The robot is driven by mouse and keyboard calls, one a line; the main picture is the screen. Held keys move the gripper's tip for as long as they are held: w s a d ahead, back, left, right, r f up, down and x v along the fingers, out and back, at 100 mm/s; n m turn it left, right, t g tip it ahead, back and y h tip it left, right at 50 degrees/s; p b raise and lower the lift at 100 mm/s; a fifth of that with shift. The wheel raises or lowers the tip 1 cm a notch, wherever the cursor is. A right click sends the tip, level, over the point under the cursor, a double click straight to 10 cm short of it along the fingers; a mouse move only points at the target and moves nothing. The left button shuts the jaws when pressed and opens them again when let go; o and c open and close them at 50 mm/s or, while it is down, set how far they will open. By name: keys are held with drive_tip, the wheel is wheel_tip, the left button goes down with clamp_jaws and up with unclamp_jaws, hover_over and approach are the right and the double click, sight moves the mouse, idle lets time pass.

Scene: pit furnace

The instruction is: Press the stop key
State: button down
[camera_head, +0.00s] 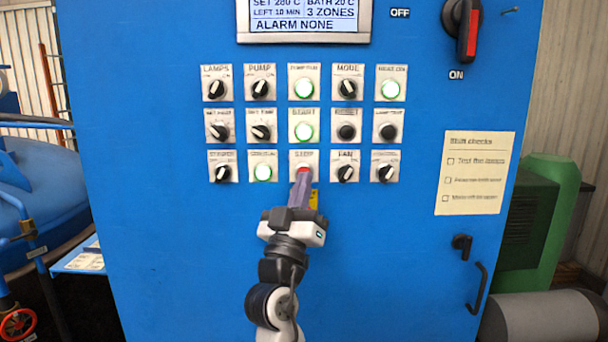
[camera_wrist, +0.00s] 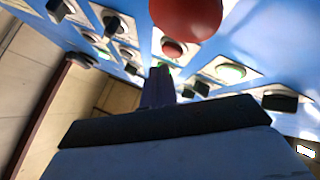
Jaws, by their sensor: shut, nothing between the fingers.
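The stop key (camera_head: 304,170) is a red round button under a STOP label, in the middle of the bottom row of the blue panel. My gripper (camera_head: 301,181) is shut and empty, with its tips over the lower part of the key in the head view. In the wrist view the red stop key (camera_wrist: 172,48) shows on its pale plate, and my gripper's tips (camera_wrist: 161,72) lie close beside it in the picture. I cannot tell whether they touch the key.
A large red knob (camera_wrist: 187,14) fills the top of the wrist view; my gripper hides it in the head view. A lit green lamp (camera_head: 263,172) and the FAN switch (camera_head: 346,173) flank the key. The lit START button (camera_head: 304,131) is above. A checklist (camera_head: 474,174) hangs right.

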drive_tip(key=shift+w, duration=0.15)
drive_tip(key=shift+w+b, duration=0.3)
drive_tip(key=shift+w, duration=0.3)
idle(0.8)
drive_tip(key=shift+s, duration=0.75)
drive_tip(key=s, duration=0.5)
idle(0.4)
drive_tip(key=shift+a, duration=0.1)
idle(0.4)
